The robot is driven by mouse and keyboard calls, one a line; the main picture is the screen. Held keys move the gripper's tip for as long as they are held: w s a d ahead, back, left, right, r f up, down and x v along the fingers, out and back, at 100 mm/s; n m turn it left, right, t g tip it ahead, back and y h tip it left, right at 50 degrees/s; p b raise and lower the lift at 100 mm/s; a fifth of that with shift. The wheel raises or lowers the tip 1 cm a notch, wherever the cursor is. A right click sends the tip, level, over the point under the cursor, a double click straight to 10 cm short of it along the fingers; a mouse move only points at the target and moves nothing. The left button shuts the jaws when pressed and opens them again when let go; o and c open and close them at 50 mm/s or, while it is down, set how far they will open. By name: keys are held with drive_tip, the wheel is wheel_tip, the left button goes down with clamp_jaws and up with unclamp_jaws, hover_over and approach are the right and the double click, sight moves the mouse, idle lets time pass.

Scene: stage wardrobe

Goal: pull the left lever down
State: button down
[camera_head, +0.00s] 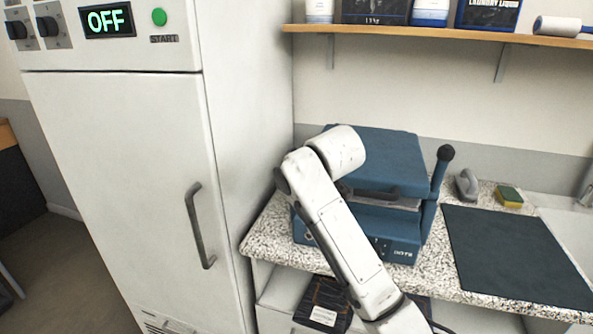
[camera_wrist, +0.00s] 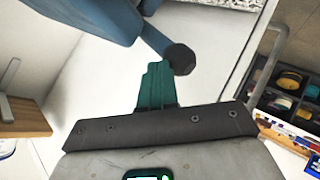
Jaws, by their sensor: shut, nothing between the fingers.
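A blue press (camera_head: 385,150) stands on the speckled counter in the head view. A blue lever with a black knob (camera_head: 445,153) stands upright at its right side. A lever on its left side does not show there; my arm covers that area. In the wrist view a blue lever (camera_wrist: 153,37) ends in a dark knob (camera_wrist: 181,59), beside the press's blue body (camera_wrist: 90,20); which side's lever this is, I cannot tell. My gripper (camera_wrist: 158,80) is shut and empty, its teal fingertips close to this knob; whether they touch is unclear. The head view does not show my gripper.
A tall white cabinet (camera_head: 125,150) with a dark handle and an OFF display stands left of the press. A wooden shelf (camera_head: 430,37) with containers hangs above. An iron-like grey object (camera_head: 467,185), a sponge (camera_head: 509,196) and a dark mat (camera_head: 515,252) lie to the right.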

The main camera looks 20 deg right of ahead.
drive_tip(key=shift+s+a+f+n+t+h+b, duration=0.15)
drive_tip(key=shift+s+a+f+t+h+b, duration=0.2)
drive_tip(key=shift+f+b, duration=0.3)
drive_tip(key=shift+s+f+n+t+h+b, duration=0.1)
drive_tip(key=shift+s+f+n+t+b, duration=0.05)
drive_tip(key=shift+f+t+b, duration=0.4)
drive_tip(key=shift+f, duration=0.2)
drive_tip(key=s+d+r+p, duration=0.1)
drive_tip(key=s+r+p, duration=0.1)
drive_tip(key=s+r, duration=0.7)
drive_tip(key=shift+s+d+p, duration=0.25)
drive_tip(key=shift+d+p, duration=0.15)
